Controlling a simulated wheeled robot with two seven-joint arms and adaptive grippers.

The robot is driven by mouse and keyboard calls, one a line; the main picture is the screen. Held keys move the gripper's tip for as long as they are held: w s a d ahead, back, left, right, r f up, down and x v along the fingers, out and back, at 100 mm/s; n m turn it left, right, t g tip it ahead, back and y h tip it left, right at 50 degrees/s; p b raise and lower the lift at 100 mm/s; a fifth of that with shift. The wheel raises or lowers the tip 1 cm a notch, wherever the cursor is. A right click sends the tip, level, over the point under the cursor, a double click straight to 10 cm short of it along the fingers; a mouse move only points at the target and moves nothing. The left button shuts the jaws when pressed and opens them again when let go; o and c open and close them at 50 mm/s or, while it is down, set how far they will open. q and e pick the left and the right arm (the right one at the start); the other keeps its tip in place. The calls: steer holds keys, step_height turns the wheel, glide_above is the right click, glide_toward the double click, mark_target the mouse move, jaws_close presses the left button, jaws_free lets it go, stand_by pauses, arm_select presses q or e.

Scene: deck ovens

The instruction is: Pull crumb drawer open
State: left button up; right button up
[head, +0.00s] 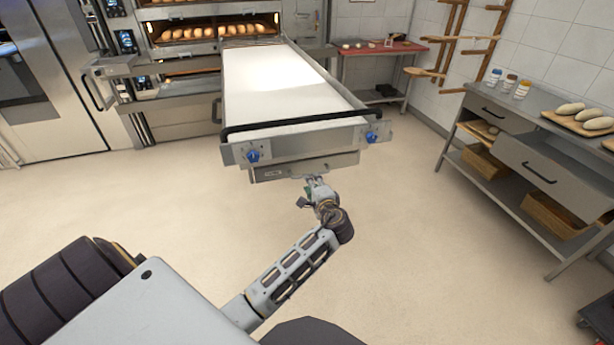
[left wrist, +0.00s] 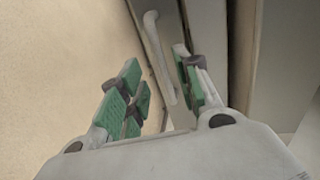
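The crumb drawer (head: 275,174) is a low grey metal front under the near end of the loading table (head: 285,85). It looks closed or nearly so. My left gripper (head: 313,182) is just in front of its right half and partly hides its lower edge. In the left wrist view, the pale bar handle (left wrist: 153,45) runs into the gap between the green-padded fingers of my left gripper (left wrist: 160,92). The fingers are apart, with visible space beside the bar; I cannot tell whether either touches it. My right gripper is not identifiable in view.
A black push bar (head: 290,124) and blue knobs (head: 253,155) sit above the drawer. Deck ovens (head: 210,35) with bread stand behind. A steel workbench (head: 530,130) with loaves and jars stands at right. The floor in front of the drawer is clear apart from my arm.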

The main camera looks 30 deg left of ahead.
arm_select(q)
steer(key=x, duration=0.6)
steer(key=shift+w+a, duration=0.25)
steer(key=shift+a, duration=0.05)
steer(key=shift+f, duration=0.1)
steer(key=c, duration=0.5)
jaws_close()
arm_select(e)
steer(key=shift+s+d, duration=0.2)
steer(key=shift+d, duration=0.5)
